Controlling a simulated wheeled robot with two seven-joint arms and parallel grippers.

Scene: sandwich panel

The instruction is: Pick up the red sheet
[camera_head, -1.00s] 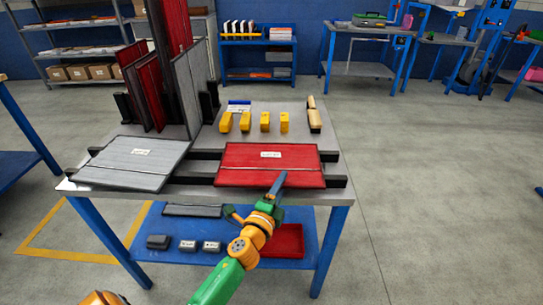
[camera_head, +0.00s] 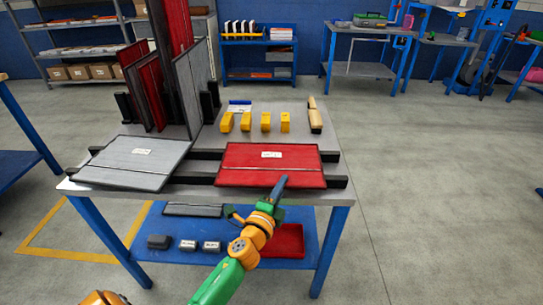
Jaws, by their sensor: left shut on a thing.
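The red sheet (camera_head: 240,165) lies flat across two dark rails on the near part of the grey workbench, with a white label near its far edge. My left gripper (camera_head: 280,184) is at the sheet's near edge, right of the middle, with its fingers shut on that edge. The fingers hide a small piece of the edge. The sheet looks level on the rails; I see no clear gap under it. My right gripper is not in view.
A grey sheet (camera_head: 120,164) lies to the left on the same rails. Upright red and grey panels (camera_head: 190,85) stand in a rack behind it. Several yellow blocks (camera_head: 265,121) and a tan-handled tool (camera_head: 314,118) lie farther back. A red tray (camera_head: 289,240) sits on the lower blue shelf.

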